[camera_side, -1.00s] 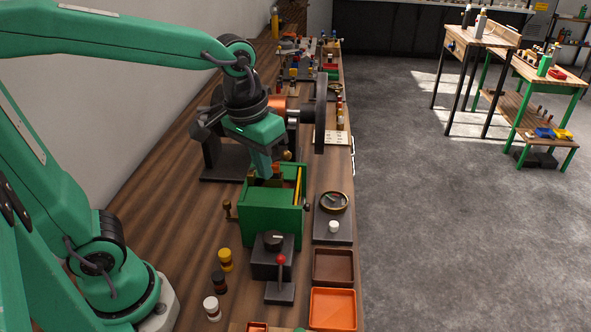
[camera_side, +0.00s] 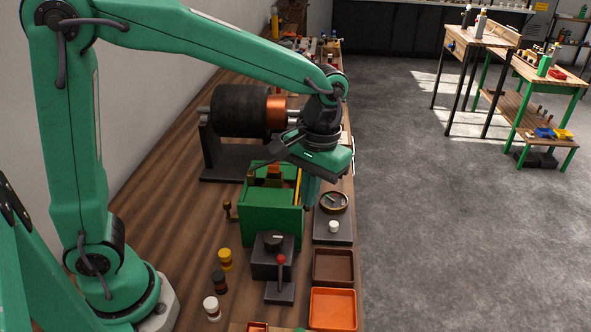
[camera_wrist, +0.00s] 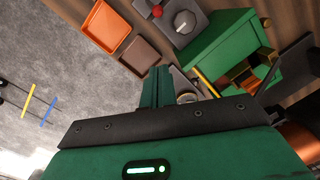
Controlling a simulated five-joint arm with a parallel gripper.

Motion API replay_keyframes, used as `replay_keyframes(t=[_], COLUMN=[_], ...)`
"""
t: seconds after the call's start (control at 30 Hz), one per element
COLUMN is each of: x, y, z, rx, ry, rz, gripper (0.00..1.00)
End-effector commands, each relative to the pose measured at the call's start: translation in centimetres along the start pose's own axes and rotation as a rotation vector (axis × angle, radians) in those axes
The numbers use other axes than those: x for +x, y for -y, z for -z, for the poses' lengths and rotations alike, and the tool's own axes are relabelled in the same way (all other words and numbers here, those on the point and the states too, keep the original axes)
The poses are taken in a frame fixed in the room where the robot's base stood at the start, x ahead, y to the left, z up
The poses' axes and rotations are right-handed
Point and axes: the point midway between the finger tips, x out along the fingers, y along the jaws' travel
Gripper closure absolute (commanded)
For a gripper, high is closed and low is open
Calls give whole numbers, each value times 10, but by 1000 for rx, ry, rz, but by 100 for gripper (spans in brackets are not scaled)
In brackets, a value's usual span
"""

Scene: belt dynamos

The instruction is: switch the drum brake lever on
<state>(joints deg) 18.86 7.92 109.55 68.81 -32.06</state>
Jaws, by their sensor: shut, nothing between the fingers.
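A lever with a red ball knob (camera_side: 281,260) stands on a small dark base near the front of the bench. It is the only red-knobbed lever I see, but no label shows that it is the drum brake lever. The knob also shows at the top of the wrist view (camera_wrist: 157,11). My gripper (camera_side: 309,203) is shut and empty, pointing down beside the right wall of the green box, behind and to the right of the lever and apart from it. Its closed fingers show in the wrist view (camera_wrist: 156,88).
The green box (camera_side: 270,225) stands behind a dark block with a rotary knob (camera_side: 273,241). A round gauge (camera_side: 334,201) is right of my fingers. Brown (camera_side: 333,267) and orange (camera_side: 333,309) trays lie at the right edge. The dark drum (camera_side: 240,110) is at the back.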

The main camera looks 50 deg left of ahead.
Motion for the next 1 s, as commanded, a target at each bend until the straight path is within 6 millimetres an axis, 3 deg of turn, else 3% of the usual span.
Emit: replay_keyframes(t=[0.53,1.0], x=[10,71], y=[1,5], z=[0,3], rx=[0,0], ry=[1,2], rz=[0,-1], gripper=[100,100])
